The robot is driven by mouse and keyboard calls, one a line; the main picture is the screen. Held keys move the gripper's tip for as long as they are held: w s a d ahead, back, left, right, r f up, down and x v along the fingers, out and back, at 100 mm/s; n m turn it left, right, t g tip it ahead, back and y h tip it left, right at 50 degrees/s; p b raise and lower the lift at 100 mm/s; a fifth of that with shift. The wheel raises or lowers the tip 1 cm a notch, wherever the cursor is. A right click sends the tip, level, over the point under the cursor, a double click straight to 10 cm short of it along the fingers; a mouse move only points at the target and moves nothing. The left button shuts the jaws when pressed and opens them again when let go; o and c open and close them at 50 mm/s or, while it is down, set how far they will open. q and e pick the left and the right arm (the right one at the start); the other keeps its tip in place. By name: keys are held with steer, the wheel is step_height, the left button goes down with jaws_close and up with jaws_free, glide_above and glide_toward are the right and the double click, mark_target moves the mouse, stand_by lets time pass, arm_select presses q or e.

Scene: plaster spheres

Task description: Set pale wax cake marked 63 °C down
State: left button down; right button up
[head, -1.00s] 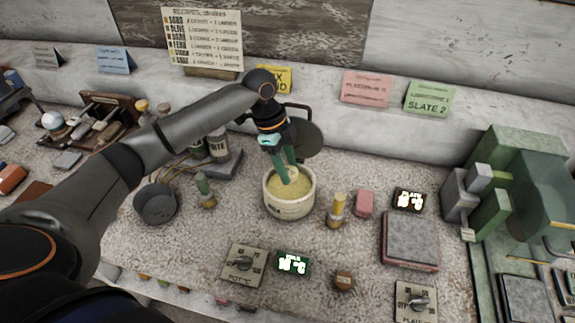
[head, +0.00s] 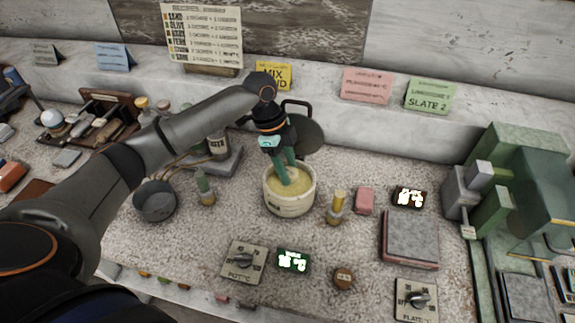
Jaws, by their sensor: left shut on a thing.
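My left gripper (head: 286,180) points down into a cream pot (head: 290,207) filled with yellowish, grainy-looking stuff. Its teal fingers are shut on a small pale piece (head: 293,174), which looks like the pale wax cake. The piece is at the surface of the pot's contents, inside the rim. The fingers hide part of it, and no 63 °C mark can be read. I cannot tell whether it rests on the contents or is held just above them. My right gripper is not in view.
A dark round lid or pan (head: 306,136) stands behind the pot. A yellow-topped bottle (head: 336,208) and a pink block (head: 365,200) are to its right. A dial (head: 243,261), a lit display (head: 292,260) and a brown piece (head: 344,278) lie in front. A grey pan (head: 155,201) is at left.

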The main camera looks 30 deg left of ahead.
arm_select(q)
steer(key=shift+f, duration=1.2)
steer(key=shift+c, duration=1.2)
jaws_free()
steer(key=shift+r, duration=0.1)
steer(key=shift+r, duration=1.95)
